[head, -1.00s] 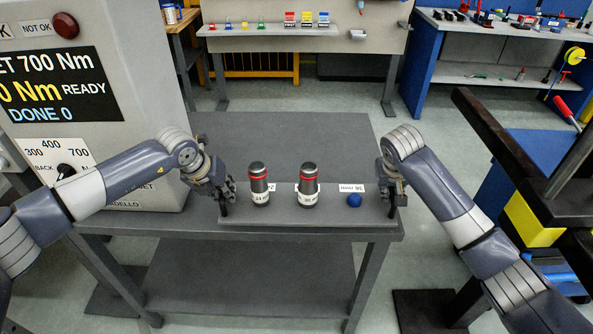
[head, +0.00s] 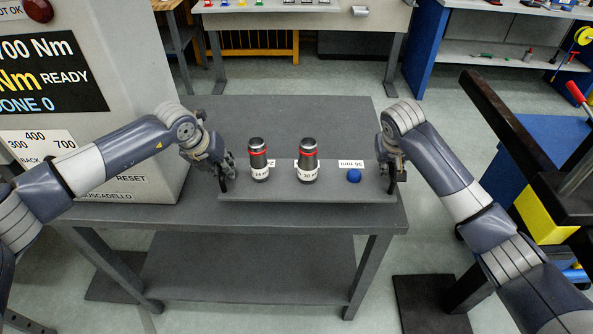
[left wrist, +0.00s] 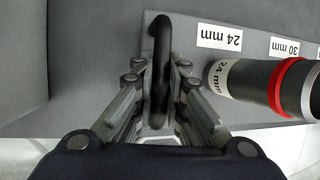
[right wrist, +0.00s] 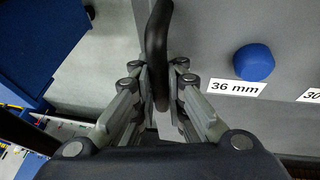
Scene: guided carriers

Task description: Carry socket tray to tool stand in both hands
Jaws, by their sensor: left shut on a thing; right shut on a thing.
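The grey socket tray (head: 335,190) is over the workbench top, a dark handle at each end. Two dark sockets with red bands stand upright on it, the 24 mm socket (head: 259,160) and the 30 mm socket (head: 307,160). A blue knob (head: 354,175) is at the 36 mm label, with no socket there. My left gripper (head: 228,174) is shut on the left handle, which shows between its fingers in the left wrist view (left wrist: 160,60). My right gripper (head: 393,180) is shut on the right handle, also clear in the right wrist view (right wrist: 156,50). Whether the tray touches the bench is unclear.
The workbench (head: 290,115) has bare top behind the tray. A grey machine with a display (head: 50,75) stands at left. A dark frame with a yellow block (head: 543,215) stands at right. Grey floor lies beyond the bench, before a rear stand (head: 290,22) and a blue-sided shelf (head: 425,50).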

